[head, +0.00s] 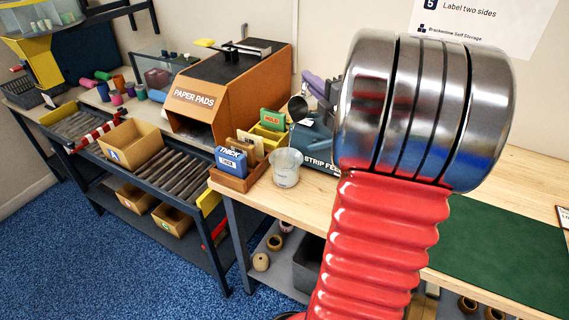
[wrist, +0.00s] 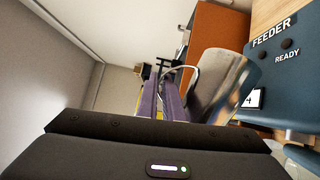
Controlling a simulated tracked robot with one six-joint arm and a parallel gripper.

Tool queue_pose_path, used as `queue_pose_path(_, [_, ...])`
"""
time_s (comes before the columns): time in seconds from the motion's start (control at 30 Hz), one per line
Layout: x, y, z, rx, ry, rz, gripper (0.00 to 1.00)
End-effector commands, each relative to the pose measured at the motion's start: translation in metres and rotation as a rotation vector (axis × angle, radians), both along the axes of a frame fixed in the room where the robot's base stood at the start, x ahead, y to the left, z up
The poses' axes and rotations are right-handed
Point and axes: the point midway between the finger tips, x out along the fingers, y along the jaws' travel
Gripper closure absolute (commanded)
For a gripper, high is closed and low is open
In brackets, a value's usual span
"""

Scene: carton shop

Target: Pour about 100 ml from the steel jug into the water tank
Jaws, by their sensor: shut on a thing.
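The steel jug (head: 298,108) is held up in the air over the front of the blue-grey strip feeder. It looks tilted, its dark mouth towards the head camera. My gripper (head: 318,88) has purple fingers and is shut on the jug's handle. In the wrist view the fingers (wrist: 162,98) close at the handle, with the shiny jug body (wrist: 222,82) to their right. A clear vessel (head: 286,168) with markings stands upright on the bench edge, below the jug. I cannot tell for certain whether it is the water tank. The water level and any stream are unclear.
The strip feeder (head: 318,155) stands right beside the clear vessel. A brown tray (head: 238,182) with small boxes lies to the left. The orange paper pads machine (head: 240,88) stands behind. My arm hides much of the bench. A green mat (head: 500,250) lies clear at right.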

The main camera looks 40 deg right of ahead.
Motion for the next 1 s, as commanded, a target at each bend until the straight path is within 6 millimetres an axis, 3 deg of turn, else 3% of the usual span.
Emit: queue_pose_path(1.0, [-0.0009,0.0076,-0.0024,-0.087,-0.014,0.001,1.0])
